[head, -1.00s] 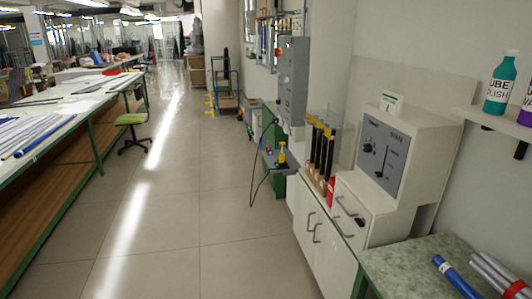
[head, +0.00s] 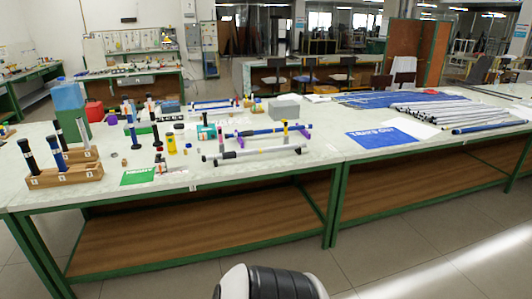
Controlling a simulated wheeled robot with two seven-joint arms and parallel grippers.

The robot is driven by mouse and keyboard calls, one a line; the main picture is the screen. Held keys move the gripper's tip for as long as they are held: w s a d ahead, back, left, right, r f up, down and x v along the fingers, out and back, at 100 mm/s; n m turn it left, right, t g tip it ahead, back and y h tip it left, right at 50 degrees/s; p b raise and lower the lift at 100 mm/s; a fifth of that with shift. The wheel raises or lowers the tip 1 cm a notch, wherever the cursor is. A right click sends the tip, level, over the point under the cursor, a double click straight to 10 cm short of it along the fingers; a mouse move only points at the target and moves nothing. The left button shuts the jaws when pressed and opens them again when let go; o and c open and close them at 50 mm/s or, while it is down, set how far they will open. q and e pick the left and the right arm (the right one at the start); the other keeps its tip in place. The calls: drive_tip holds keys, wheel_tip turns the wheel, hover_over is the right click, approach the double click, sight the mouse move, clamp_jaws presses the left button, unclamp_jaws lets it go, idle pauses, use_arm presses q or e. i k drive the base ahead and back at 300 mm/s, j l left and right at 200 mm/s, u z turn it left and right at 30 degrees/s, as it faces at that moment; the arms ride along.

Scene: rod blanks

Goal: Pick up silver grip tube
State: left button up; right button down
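A silver tube with a dark grip section (head: 262,152) lies near the front edge of the long table, left of the middle in the head view. It runs roughly left to right, just in front of a blue tube (head: 264,131) that has purple pieces near its ends. No gripper is around it or touching it. Neither of my grippers shows. A rounded white and black part of my own body is at the bottom middle, well below the table edge.
The long table (head: 330,150) has green legs and a wooden lower shelf. A wooden rack (head: 65,176) with dark handles stands at its left. A blue sheet (head: 381,138) and several loose silver tubes (head: 450,112) lie at the right. Floor in front is clear.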

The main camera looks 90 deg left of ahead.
sight(274, 149)
drive_tip(key=u, duration=2.9)
drive_tip(key=i+l, duration=0.15)
drive_tip(key=i, duration=0.4)
drive_tip(key=i+l, duration=0.15)
drive_tip(key=i, duration=0.4)
drive_tip(key=i+l, duration=0.15)
drive_tip(key=i, duration=0.4)
